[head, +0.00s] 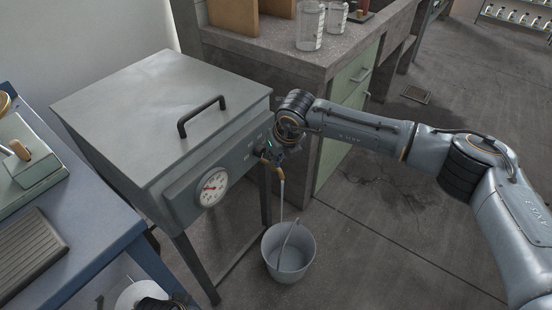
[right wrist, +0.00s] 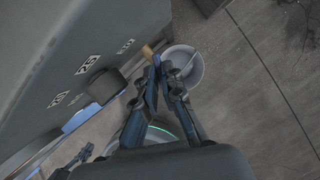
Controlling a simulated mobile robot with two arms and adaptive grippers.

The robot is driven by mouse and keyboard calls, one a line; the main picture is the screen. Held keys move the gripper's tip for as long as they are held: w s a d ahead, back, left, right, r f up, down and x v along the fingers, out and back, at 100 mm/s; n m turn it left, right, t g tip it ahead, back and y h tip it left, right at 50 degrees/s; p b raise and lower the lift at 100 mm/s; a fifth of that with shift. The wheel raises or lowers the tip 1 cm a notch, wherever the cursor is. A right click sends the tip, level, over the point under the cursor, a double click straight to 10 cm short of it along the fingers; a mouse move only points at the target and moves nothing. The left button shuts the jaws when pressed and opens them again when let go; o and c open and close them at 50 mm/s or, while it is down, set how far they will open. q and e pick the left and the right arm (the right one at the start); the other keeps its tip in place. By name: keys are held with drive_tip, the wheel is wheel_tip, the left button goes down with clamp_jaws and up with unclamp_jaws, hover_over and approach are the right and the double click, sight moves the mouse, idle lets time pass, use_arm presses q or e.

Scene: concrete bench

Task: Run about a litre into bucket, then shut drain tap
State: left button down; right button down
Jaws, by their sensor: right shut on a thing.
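The drain tap (head: 280,173) sits low on the front of a grey metal tank (head: 140,95), its spout pointing down. My right gripper (head: 266,153) is at the tap and shut on its handle, mostly hidden by the wrist. In the right wrist view the fingers (right wrist: 163,68) are close together beside a tan piece of the tap (right wrist: 147,51). A pale thin line like a stream runs from the spout down to the grey bucket (head: 270,250), upright on the floor below. The level inside is unclear. A dark part of my left arm shows at the head view's bottom edge; its jaws are unclear.
A round dial (head: 213,187) is on the tank's front and a black handle (head: 202,115) on its lid. A blue bench (head: 95,240) stands at left. A concrete bench (head: 265,50) with glass beakers (head: 310,25) is behind. Floor right of the bucket is clear.

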drive_tip(key=shift+n, duration=0.5)
use_arm(q)
drive_tip(key=shift+v, duration=1.05)
drive_tip(key=shift+w, duration=0.15)
use_arm(e)
drive_tip(key=c, duration=1.8)
unclamp_jaws()
drive_tip(key=shift+o, duration=0.2)
drive_tip(key=shift+d+r, duration=0.1)
drive_tip(key=v, duration=1.1)
drive_tip(key=shift+d+r, duration=0.2)
drive_tip(key=shift+r, duration=0.15)
